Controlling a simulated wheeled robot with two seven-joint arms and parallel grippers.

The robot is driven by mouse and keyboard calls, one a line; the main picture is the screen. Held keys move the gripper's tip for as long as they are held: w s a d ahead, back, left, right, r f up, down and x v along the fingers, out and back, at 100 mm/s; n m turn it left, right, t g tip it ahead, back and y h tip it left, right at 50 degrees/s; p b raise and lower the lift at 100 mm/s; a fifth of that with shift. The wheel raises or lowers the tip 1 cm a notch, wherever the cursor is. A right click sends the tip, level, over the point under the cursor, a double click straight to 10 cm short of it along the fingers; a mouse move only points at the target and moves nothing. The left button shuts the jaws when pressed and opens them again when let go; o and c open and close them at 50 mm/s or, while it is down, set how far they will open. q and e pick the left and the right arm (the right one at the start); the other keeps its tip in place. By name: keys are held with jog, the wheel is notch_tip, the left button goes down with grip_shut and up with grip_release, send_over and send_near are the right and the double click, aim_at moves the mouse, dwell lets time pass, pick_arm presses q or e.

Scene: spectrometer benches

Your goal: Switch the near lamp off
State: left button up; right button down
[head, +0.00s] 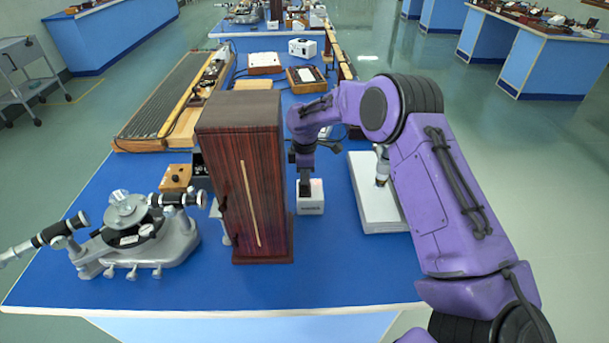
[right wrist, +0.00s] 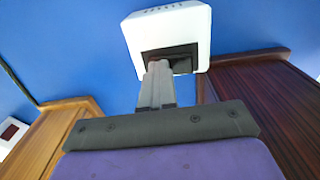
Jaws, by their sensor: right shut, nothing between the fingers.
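A tall dark wooden housing (head: 240,180) with a pale vertical slit stands on the near blue bench; I take it for the near lamp, and cannot tell if it is lit. A small white box (head: 311,205) stands just right of it. In the right wrist view the white box (right wrist: 155,30) has a black switch recess (right wrist: 182,57) in its face. My right gripper (head: 304,190) points down at the white box, fingers shut and empty. In the right wrist view its fingertips (right wrist: 158,66) overlap the recess edge; I cannot tell whether they touch. My left gripper is not in view.
A spectrometer (head: 130,235) stands left of the housing. A flat white case (head: 375,200) with a small upright tube lies right of the white box, beside my right arm. A long ruled wooden rack (head: 165,100) is farther back. The bench's front middle is clear.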

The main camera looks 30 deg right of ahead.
jog(key=shift+s+a+r+p, duration=0.2)
jog(key=shift+s+a+p, duration=0.2)
jog(key=shift+p, duration=0.25)
jog(key=shift+s+a, duration=0.1)
jog(key=shift+s, duration=0.05)
jog(key=shift+r, duration=0.15)
notch_tip(320, 180, up, 5)
jog(key=p, duration=0.6)
jog(key=shift+r, duration=0.1)
jog(key=b, duration=0.2)
jog(key=shift+r+b, duration=0.35)
notch_tip(320, 180, up, 8)
jog(key=b, duration=0.1)
